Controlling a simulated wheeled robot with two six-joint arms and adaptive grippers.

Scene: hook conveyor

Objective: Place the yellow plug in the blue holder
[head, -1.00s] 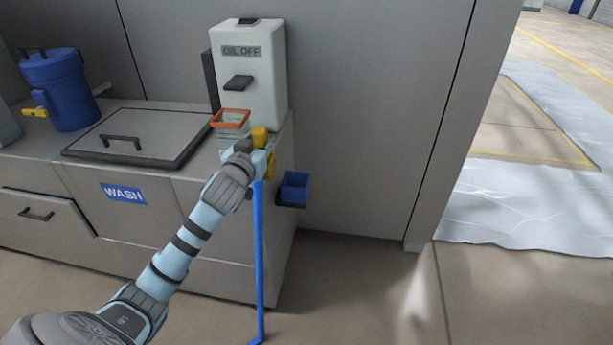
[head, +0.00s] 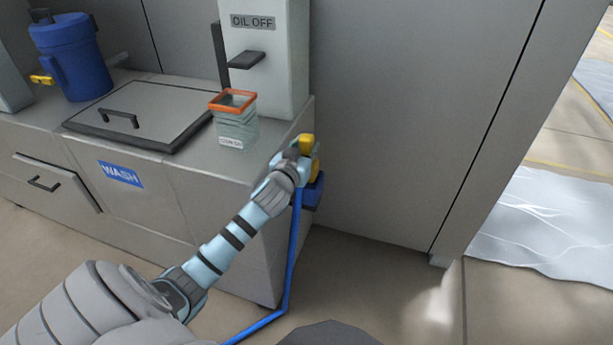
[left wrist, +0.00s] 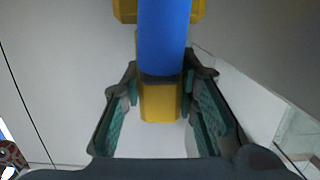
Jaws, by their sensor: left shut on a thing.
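The yellow plug (head: 307,143) is in my left gripper (head: 300,152) at the cabinet's right front corner, with a blue hose (head: 292,255) hanging from it to the floor. In the left wrist view the yellow plug (left wrist: 160,104) lies between the teal finger pads of my left gripper (left wrist: 162,78), with the blue hose (left wrist: 163,35) above it. The blue holder (head: 315,192) is on the cabinet's right side, just below and behind the gripper and partly hidden by it. I cannot tell whether plug and holder touch. My right gripper is not in view.
A glass jar (head: 236,128) with an orange rim stands on the cabinet top near the gripper, below the OIL OFF box (head: 268,60). A lidded hatch (head: 135,125) and a blue canister (head: 72,55) are farther left. The floor right of the cabinet is clear.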

